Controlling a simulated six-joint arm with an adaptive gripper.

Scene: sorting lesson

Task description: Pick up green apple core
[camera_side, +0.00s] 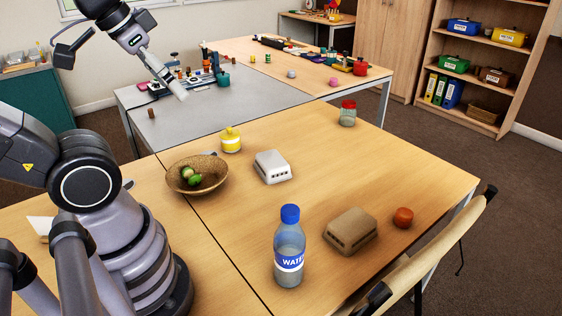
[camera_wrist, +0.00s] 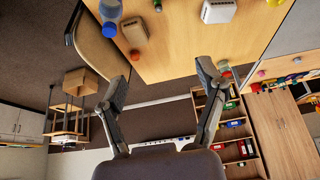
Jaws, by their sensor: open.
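In the side view, a woven basket (camera_side: 212,184) on the wooden table holds small green items. A darker green one (camera_side: 195,181) sits in front of a paler green one (camera_side: 187,172); they are too small to tell surely which is the apple core. My gripper (camera_side: 180,94) is high at the upper left, over the grey table and well away from the basket. In the wrist view my gripper (camera_wrist: 162,85) has its two fingers spread wide with nothing between them. The basket is not visible in the wrist view.
A yellow pot (camera_side: 231,141) and a white slotted block (camera_side: 272,167) stand near the basket. A water bottle (camera_side: 289,254), a tan slotted block (camera_side: 350,231), a red-orange ball (camera_side: 403,217) and a red-lidded jar (camera_side: 347,114) stand farther right. The table's middle right is clear.

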